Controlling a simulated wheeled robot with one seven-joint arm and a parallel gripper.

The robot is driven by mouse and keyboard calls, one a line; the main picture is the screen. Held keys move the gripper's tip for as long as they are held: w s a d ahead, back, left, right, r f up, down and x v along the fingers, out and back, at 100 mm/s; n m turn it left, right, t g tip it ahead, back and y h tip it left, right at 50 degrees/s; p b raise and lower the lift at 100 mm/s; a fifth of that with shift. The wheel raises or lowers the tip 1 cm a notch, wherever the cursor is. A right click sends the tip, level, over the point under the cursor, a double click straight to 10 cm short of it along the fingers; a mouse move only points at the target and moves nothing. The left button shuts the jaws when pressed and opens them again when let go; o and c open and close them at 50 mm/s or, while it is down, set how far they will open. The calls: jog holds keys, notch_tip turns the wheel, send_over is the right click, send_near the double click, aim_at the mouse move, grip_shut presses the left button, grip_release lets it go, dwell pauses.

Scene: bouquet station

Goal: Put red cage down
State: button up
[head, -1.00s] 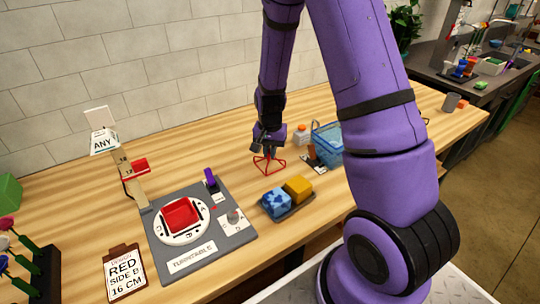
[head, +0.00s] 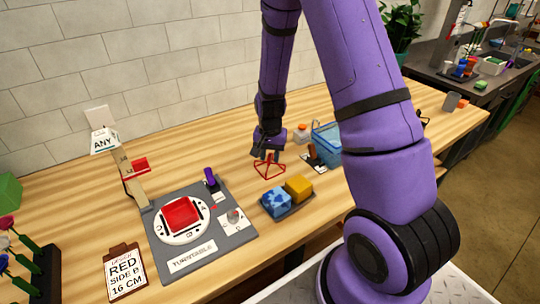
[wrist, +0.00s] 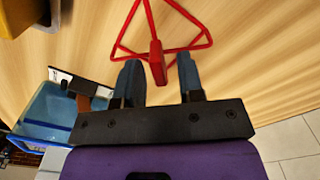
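The red cage (head: 269,168), a thin wire frame with a wide base, stands on the wooden table near the middle. In the wrist view its upright red grip (wrist: 157,62) stands between my two fingers. My gripper (head: 267,153) is low over the cage. In the wrist view its blue-grey fingers (wrist: 160,80) are spread, with a gap on both sides of the grip. The cage's base rests flat on the wood as far as I can see.
A turntable (head: 238,250) with a red block (head: 181,212) is at left. A tray with a blue block (head: 276,203) and a yellow block (head: 298,188) is just in front. A blue basket (head: 326,146) stands right of the cage.

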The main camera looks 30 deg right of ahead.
aim_at(270, 154)
notch_tip(270, 154, up, 12)
jog(key=s+a+r+n+t, duration=0.1)
jog(key=s+a+r+n, duration=0.1)
jog(key=s+r, duration=0.45)
jog(key=s+a+r+n+t, duration=0.2)
jog(key=s+a+r, duration=0.15)
jog(key=r, duration=0.65)
jog(key=s+a+r+n+t, duration=0.1)
jog(key=s+r+n, duration=0.1)
jog(key=s, duration=0.5)
jog(key=s+a+r+n+t, duration=0.1)
jog(key=s+r+n, duration=0.2)
jog(key=s+r, duration=0.2)
jog(key=s, duration=0.3)
jog(key=shift+s, duration=0.15)
